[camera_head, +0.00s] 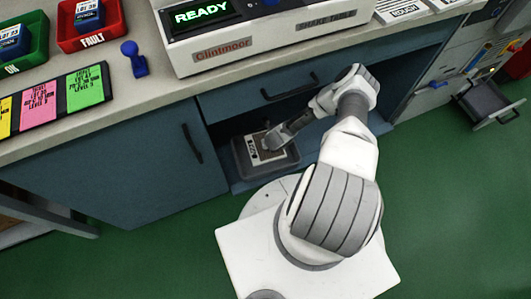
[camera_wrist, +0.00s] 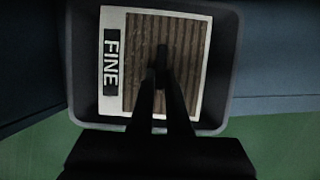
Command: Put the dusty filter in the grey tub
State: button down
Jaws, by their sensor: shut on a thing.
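The dusty filter is a flat panel with a white frame, brown pleats and a black "FINE" label (camera_wrist: 112,60). In the wrist view the filter (camera_wrist: 190,35) appears over the inside of the grey tub (camera_wrist: 232,50), within its rim. In the head view the filter (camera_head: 254,149) shows inside the grey tub (camera_head: 280,167), which stands in the open bay under the counter. My gripper (camera_wrist: 162,55) is shut on a part at the middle of the filter; its fingers hide most of that part. My gripper (camera_head: 270,142) reaches into the bay. I cannot tell whether the filter touches the tub floor.
The counter with a white shake-table machine (camera_head: 270,40) overhangs the bay. Blue cabinet doors (camera_head: 130,170) flank it on the left. A dark open drawer (camera_head: 488,103) sticks out at the right. The green floor (camera_head: 450,200) is clear in front.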

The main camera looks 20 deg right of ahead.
notch_tip(320, 180, down, 8)
jog(key=b, duration=0.3)
jog(key=shift+f, duration=0.15)
jog(key=c, duration=0.9)
grip_release()
